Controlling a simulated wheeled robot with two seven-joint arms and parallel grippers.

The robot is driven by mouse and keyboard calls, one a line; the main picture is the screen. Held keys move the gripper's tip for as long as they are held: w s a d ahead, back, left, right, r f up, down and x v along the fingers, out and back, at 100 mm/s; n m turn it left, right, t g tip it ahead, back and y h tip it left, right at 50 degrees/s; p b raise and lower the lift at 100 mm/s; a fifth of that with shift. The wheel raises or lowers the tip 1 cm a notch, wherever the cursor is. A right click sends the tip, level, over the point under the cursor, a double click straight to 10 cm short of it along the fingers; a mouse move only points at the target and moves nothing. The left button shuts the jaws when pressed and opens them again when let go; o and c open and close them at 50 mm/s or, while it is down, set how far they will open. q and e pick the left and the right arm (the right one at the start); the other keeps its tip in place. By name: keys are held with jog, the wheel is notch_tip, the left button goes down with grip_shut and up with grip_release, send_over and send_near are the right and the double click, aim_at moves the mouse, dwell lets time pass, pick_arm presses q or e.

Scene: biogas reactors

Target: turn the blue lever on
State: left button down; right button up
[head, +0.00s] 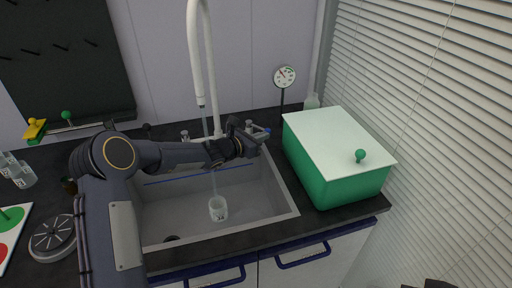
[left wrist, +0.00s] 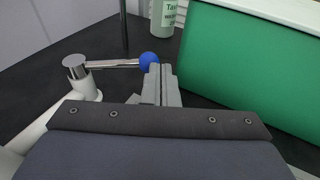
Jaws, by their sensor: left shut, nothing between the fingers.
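The blue lever is a thin metal rod with a blue ball end (left wrist: 149,60), fixed to a metal-capped white tap post (left wrist: 76,68). In the left wrist view the rod points right from the post. In the head view the ball (head: 267,131) shows at the back right corner of the sink. My left gripper (left wrist: 160,72) is shut and empty, its fingertips right beside the ball; I cannot tell whether they touch it. In the head view the left gripper (head: 254,140) partly hides the lever. A dark piece at the head view's bottom right edge may be my right gripper (head: 438,284).
A green box with a white lid (head: 335,140) stands close to the right of the lever. A labelled bottle (left wrist: 165,12) and a gauge (head: 284,77) stand behind. A thin stream falls from the tall white faucet (head: 194,50) toward a beaker (head: 218,209) in the sink (head: 285,200).

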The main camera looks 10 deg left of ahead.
pick_arm(q)
jog(key=shift+w+d+f+b, duration=0.15)
jog(key=shift+w+d+b, duration=0.4)
jog(key=shift+d, duration=0.15)
jog(key=shift+x, duration=0.75)
jog(key=shift+w+d+r, duration=0.15)
jog(key=shift+w+d, duration=0.2)
jog(key=shift+w, duration=0.25)
jog(key=shift+w+d+r, duration=0.15)
jog(key=shift+w+d, duration=0.2)
jog(key=shift+w, duration=0.3)
jog(key=shift+s+a, duration=0.25)
jog(key=shift+a, duration=0.05)
jog(key=b+v, duration=0.2)
jog(key=v, duration=0.5)
jog(key=shift+a+r, duration=0.15)
jog(key=shift+r, duration=0.05)
